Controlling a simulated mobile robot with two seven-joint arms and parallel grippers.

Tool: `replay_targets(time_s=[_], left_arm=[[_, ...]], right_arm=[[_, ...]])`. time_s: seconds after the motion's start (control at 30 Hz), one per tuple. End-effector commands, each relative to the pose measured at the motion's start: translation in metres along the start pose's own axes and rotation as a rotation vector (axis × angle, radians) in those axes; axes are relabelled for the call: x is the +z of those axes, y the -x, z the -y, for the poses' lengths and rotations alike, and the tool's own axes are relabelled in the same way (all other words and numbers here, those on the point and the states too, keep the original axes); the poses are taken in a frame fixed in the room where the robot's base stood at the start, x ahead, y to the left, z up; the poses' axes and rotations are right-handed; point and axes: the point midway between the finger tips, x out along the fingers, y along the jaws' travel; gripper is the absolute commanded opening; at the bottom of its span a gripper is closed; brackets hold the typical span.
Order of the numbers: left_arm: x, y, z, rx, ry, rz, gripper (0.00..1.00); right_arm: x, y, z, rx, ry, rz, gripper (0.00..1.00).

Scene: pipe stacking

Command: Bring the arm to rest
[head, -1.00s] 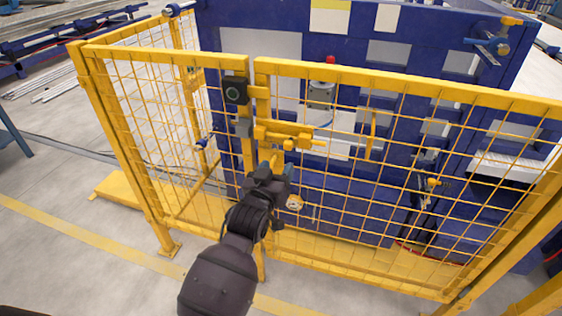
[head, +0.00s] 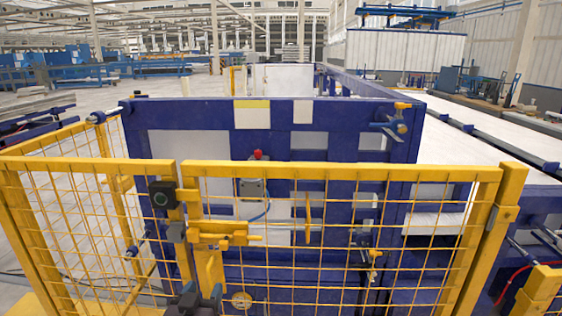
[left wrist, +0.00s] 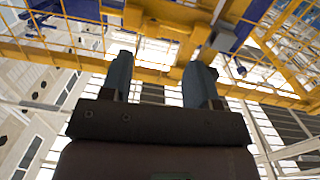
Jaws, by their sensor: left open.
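My left gripper (head: 200,294) shows at the bottom edge of the head view, in front of the yellow mesh fence and below the gate latch. Most of my left arm is cut off by the frame edge. In the left wrist view, the gripper (left wrist: 161,72) has its two grey fingers apart with nothing between them. The yellow latch (head: 222,233) of the gate lies beyond the fingers and looks apart from them. My right gripper is not in view.
The yellow mesh gate (head: 330,173) spans the front. Behind it stands a blue machine (head: 285,112) with a red button (head: 257,154). A black switch box (head: 162,194) sits by the latch. Open floor and racks lie farther back.

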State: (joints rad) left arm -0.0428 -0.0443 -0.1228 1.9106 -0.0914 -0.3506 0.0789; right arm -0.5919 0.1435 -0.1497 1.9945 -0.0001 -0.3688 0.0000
Motion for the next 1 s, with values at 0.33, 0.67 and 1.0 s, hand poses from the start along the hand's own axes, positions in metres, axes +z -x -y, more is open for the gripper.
replay_targets(time_s=[0.33,0.67,1.0], left_arm=[[0.105,0.102,0.050,-0.034,-0.083,0.234,0.55],[0.185,0.215,0.083,-0.068,-0.111,0.461,0.55],[0.197,0.235,0.087,-0.078,-0.110,0.501,0.55]], right_arm=[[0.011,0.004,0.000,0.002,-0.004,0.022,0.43],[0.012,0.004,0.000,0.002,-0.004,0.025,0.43],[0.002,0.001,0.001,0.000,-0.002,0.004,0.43]])
